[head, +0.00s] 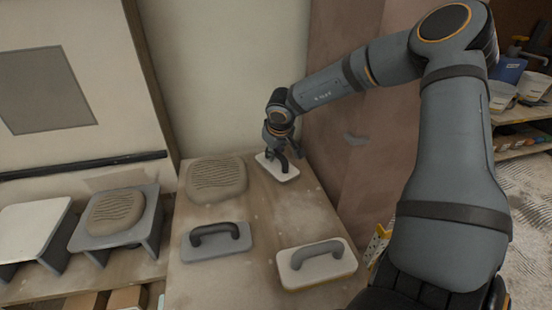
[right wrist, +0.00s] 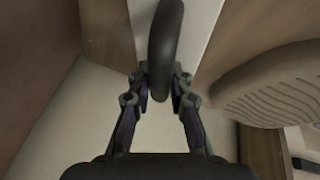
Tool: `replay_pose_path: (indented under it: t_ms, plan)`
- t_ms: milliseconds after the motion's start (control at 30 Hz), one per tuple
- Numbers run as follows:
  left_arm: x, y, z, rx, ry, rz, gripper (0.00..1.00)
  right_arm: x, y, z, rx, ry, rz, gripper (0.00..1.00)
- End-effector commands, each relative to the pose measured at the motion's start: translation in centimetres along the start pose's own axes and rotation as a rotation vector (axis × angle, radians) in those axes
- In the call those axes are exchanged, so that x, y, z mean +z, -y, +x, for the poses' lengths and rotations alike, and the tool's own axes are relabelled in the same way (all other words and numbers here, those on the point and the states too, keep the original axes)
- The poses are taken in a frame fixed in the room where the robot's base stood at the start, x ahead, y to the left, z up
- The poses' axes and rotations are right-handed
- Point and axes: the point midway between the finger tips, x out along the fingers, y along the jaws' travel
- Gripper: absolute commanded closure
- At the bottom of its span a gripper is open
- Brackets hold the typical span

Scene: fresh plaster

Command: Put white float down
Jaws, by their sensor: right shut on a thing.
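The white float (head: 268,164) has a pale flat plate and a dark curved handle, and is at the far end of the wooden table (head: 190,283). My right gripper (head: 281,148) is above it, shut on its handle. In the right wrist view the fingers (right wrist: 159,78) close on both sides of the dark handle (right wrist: 166,35), with the white plate (right wrist: 205,22) behind it. The plate is at or just above the tabletop; I cannot tell if it touches. My left gripper is not in the head view.
A grey float (head: 228,246) and another pale float with a grey handle (head: 317,254) stand nearer on the table. A ribbed oval sponge-like block (head: 216,180) lies left of the held float. A brownish wall panel (head: 340,110) rises close on the right. Bare wood lies mid-table.

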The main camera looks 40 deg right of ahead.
Motion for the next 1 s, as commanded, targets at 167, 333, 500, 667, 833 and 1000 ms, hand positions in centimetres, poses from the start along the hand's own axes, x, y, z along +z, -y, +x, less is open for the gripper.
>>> replay_pose_path:
  t_ms: [167,333,500,667,833,1000]
  plan:
    - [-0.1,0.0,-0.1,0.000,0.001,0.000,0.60,-0.1,0.0,0.1,0.000,-0.001,-0.001,1.00]
    - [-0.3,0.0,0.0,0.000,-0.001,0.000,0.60,0.1,0.0,0.3,0.000,-0.001,-0.001,1.00]
    - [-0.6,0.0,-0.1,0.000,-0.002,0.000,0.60,0.1,0.1,0.3,0.000,0.000,-0.001,0.68]
    - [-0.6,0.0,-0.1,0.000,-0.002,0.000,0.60,0.1,0.1,0.3,0.000,0.000,0.000,0.58]
    - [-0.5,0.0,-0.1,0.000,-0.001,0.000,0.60,0.1,0.1,0.3,0.000,0.000,0.000,0.58]
    - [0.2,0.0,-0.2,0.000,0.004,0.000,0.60,-0.1,0.0,-1.1,-0.002,-0.003,0.001,0.58]
